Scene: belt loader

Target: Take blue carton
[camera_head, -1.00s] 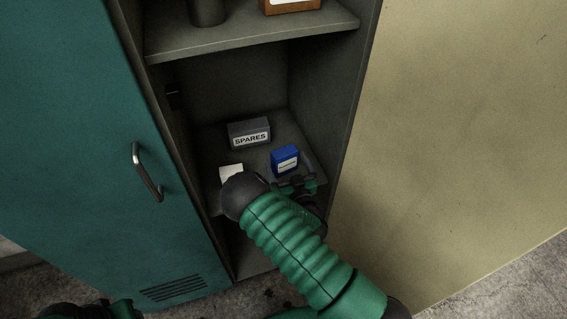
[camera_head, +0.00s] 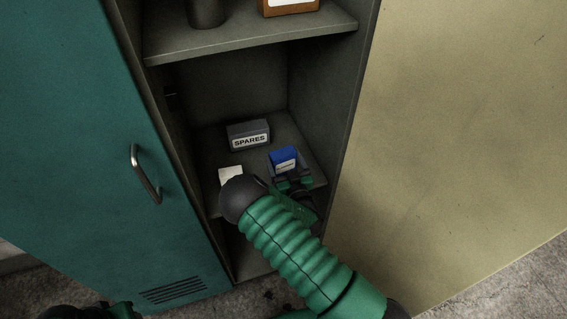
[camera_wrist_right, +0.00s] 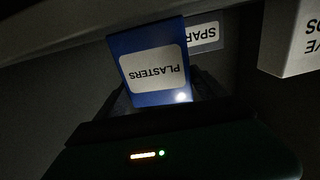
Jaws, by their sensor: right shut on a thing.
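The blue carton (camera_head: 284,158) is on the lower shelf of the open locker, at the right side. In the right wrist view the blue carton (camera_wrist_right: 150,62) shows a white label reading PLASTERS, upside down. My right gripper (camera_head: 291,178) reaches into the locker and is shut on the carton's near, lower part. In the right wrist view the dark jaws (camera_wrist_right: 165,95) stand at the carton's near end, and the gripper body hides part of them. I cannot tell whether the carton still touches the shelf.
A grey SPARES box (camera_head: 248,134) stands behind and left of the carton. A white box (camera_head: 231,175) is at the left, partly behind my arm. The upper shelf (camera_head: 250,40) holds a dark cylinder (camera_head: 205,12) and a brown box (camera_head: 290,6). A teal door (camera_head: 90,150) is left.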

